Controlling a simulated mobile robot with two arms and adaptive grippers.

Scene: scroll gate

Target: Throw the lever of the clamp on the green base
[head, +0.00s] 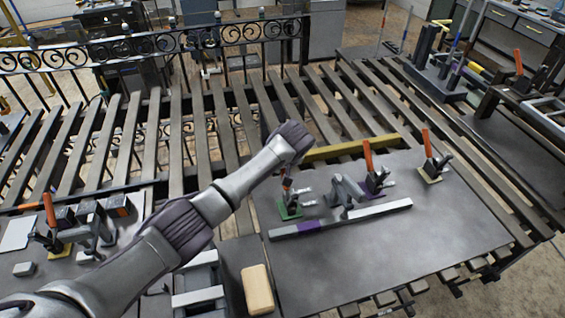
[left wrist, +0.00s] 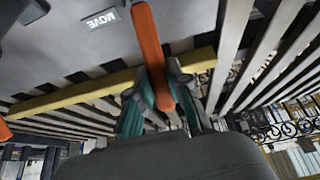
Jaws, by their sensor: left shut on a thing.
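The clamp on the green base (head: 290,212) stands on the dark plate (head: 430,235) in the head view, at the left end of a row of clamps. My left gripper (head: 288,178) is above this clamp, at its lever. My wrist hides much of the lever in that view. In the left wrist view, the orange lever (left wrist: 150,42) stands between the fingers of my left gripper (left wrist: 163,95), and they are shut on it. The green base cannot be made out there. My right gripper does not show.
A purple-base clamp (head: 378,187) and a yellow-base clamp (head: 433,174), both with upright orange levers, stand to the right. A grey bar (head: 370,211) with a purple section lies in front. A tan block (head: 257,289) lies at the plate's left. The plate's front is clear.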

